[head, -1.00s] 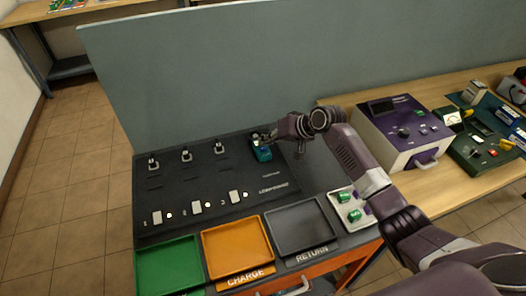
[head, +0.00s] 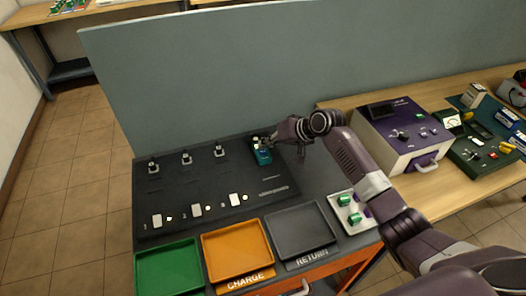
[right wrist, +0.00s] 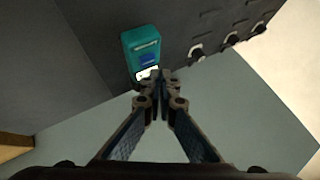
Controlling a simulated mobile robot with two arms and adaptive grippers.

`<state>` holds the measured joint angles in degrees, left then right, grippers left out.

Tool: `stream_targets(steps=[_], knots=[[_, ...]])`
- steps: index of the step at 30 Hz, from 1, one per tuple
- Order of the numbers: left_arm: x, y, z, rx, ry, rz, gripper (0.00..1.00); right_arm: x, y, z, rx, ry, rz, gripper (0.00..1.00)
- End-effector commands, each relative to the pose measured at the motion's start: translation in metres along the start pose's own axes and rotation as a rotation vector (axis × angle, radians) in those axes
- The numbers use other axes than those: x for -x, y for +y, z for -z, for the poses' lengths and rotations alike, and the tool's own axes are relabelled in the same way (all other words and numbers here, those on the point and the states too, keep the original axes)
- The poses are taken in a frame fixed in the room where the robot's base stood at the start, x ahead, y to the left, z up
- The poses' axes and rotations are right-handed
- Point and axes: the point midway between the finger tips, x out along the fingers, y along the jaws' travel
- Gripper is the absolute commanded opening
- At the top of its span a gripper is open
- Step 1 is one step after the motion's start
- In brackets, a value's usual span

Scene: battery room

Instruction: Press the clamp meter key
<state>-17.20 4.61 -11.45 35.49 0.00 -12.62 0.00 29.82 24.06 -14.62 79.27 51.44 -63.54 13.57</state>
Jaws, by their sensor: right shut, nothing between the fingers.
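The clamp meter (head: 262,154) is a small teal block on the back right of the black panel. In the right wrist view the clamp meter (right wrist: 142,50) shows a blue key (right wrist: 149,60) and a lit white patch below it. My right gripper (head: 272,141) is over the upper end of the meter, coming in from the right. In the right wrist view its shut, empty fingertips (right wrist: 157,76) overlap the meter's lower edge. I cannot tell whether they touch it. My left gripper is not in view.
The black panel (head: 205,175) carries several metal posts and white switches. Green (head: 170,265), orange (head: 236,250) and grey (head: 301,230) trays line its front. A purple and white device (head: 405,130) stands on the wooden table at right. A grey partition (head: 230,75) rises behind.

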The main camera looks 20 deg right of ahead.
Motion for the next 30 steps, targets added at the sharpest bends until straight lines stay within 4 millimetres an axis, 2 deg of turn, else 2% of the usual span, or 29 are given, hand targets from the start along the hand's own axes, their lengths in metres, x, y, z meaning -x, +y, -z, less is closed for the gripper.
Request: stream_targets(steps=[30], knots=[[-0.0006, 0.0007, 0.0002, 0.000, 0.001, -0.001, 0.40, -0.0063, 0.0046, -0.0047, 0.000, 0.000, 0.000, 0.00]])
